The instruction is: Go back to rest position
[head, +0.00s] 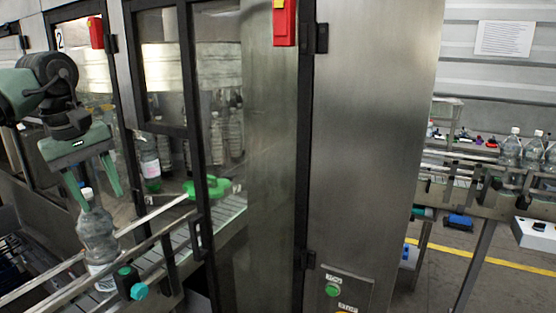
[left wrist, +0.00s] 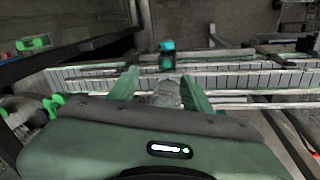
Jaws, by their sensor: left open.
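My left gripper (head: 96,194) is open at the left of the head view, pointing down. Its two green fingers are spread either side of the neck of a clear plastic bottle (head: 97,238), with a gap to the bottle. The bottle stands upright on the conveyor (head: 233,208) between the rails. In the left wrist view the open fingers (left wrist: 162,88) show with the bottle (left wrist: 165,95) between them, seen from above. My right gripper is not in view.
The labeller's steel cabinet (head: 370,120) and framed glass door (head: 190,70) stand close to the right of my left arm. A teal knob (head: 139,291) sits by the front rail. More bottles (head: 511,147) stand on a conveyor at far right.

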